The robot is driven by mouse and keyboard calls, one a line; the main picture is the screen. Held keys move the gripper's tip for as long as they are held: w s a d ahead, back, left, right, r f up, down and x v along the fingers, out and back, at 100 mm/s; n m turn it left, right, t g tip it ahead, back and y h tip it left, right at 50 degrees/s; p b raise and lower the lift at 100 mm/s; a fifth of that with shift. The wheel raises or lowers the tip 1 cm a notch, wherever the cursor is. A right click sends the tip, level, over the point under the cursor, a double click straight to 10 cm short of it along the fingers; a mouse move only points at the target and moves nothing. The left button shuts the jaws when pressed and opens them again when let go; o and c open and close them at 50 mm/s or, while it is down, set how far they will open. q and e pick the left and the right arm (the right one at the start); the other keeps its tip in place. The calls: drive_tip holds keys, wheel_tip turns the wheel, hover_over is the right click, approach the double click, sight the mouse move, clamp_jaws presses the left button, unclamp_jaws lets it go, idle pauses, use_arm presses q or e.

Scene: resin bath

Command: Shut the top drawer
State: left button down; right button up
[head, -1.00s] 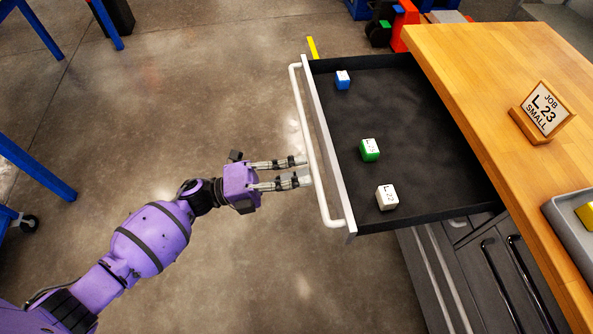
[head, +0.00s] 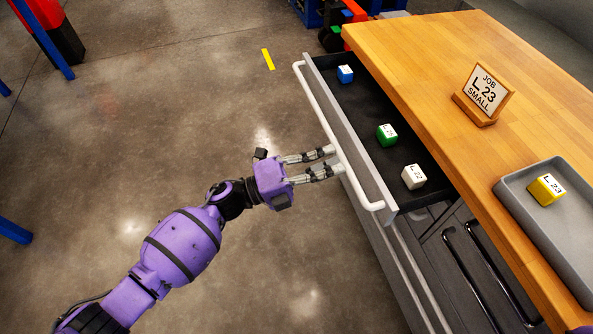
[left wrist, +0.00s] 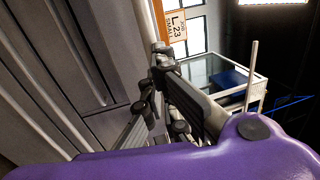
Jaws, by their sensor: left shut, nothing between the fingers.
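The top drawer (head: 362,113) stands partly open under the wooden worktop in the head view. Its dark inside holds a blue cube (head: 345,74), a green cube (head: 386,135) and a white cube (head: 413,176). A white bar handle (head: 322,120) runs along its front. My left gripper (head: 336,160) is shut and empty, with its fingertips at the handle's outer side, seemingly touching it. In the left wrist view the fingers (left wrist: 165,85) show close up, and the contact is hard to make out. My right gripper is not in view.
The worktop (head: 420,65) carries a sign reading "JOB L 23 SMALL" (head: 484,94) and a grey tray (head: 515,200) with a yellow cube (head: 547,190). Cabinet doors with dark handles (head: 490,275) are below. Floor left of the drawer is clear, with a yellow strip (head: 268,59).

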use_arm(q)
drive_tip(key=f+b+x, duration=0.1)
drive_tip(key=x, duration=0.4)
drive_tip(key=f+b+x, duration=0.1)
drive_tip(key=x, duration=0.4)
drive_tip(key=f+b+x, duration=0.1)
drive_tip(key=b+x, duration=0.1)
drive_tip(key=x, duration=0.4)
drive_tip(key=shift+w+d+f, duration=0.1)
drive_tip(key=shift+d+f, duration=0.05)
drive_tip(key=shift+d, duration=0.1)
drive_tip(key=shift+w+d, duration=0.1)
drive_tip(key=shift+d, duration=0.3)
